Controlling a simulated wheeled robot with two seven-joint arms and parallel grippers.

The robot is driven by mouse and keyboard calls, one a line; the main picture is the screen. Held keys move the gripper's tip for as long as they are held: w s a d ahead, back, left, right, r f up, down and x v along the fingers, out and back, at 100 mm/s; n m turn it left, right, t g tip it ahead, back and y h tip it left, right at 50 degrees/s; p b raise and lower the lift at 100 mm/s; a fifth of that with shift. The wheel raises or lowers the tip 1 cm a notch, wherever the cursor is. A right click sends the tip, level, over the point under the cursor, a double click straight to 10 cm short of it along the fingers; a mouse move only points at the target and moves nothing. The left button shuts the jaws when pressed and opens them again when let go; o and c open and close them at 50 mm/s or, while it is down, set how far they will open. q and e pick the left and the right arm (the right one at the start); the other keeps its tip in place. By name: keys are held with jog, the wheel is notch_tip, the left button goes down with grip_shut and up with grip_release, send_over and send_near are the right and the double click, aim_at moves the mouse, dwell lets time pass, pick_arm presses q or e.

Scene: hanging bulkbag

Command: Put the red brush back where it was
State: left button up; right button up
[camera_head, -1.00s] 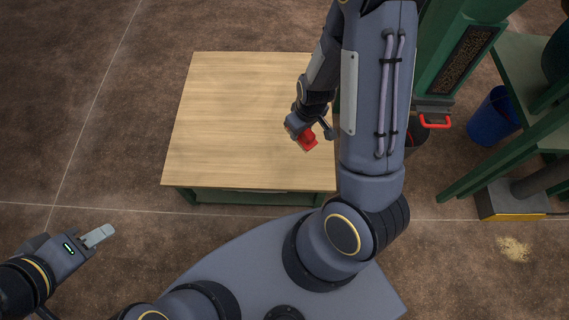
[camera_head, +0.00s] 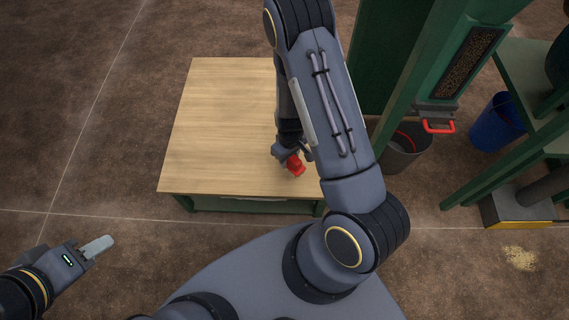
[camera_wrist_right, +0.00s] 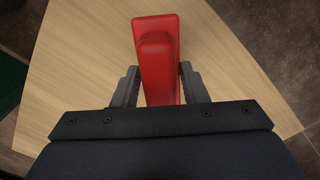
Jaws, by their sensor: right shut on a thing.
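The red brush (camera_head: 296,165) is at my right gripper (camera_head: 287,152), over the front right part of the wooden table (camera_head: 215,120). The right wrist view shows the red brush (camera_wrist_right: 158,60) between the two fingers of my right gripper (camera_wrist_right: 160,85), which is shut on it. I cannot tell whether the brush touches the tabletop. Its underside is hidden. My left gripper (camera_head: 97,247) is at the lower left, away from the table, with nothing seen in it. Its fingers overlap in this view, so its opening is unclear.
A dark grey bucket (camera_head: 404,150) with a red piece inside stands right of the table, by a green frame (camera_head: 425,70) with a red handle (camera_head: 438,127). A blue bucket (camera_head: 495,122) stands farther right. The left of the tabletop is clear.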

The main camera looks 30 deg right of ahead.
jog(key=shift+w+a+f, duration=0.35)
jog(key=shift+w+f, duration=0.25)
jog(key=shift+f, duration=0.25)
jog(key=f+b, duration=0.2)
jog(key=f, duration=0.1)
jog(key=shift+w+a+f, duration=0.1)
jog(key=shift+w+f, duration=0.1)
jog(key=shift+f, duration=0.1)
jog(key=shift+c, duration=0.4)
jog(key=o, duration=1)
jog(key=shift+r, duration=0.1)
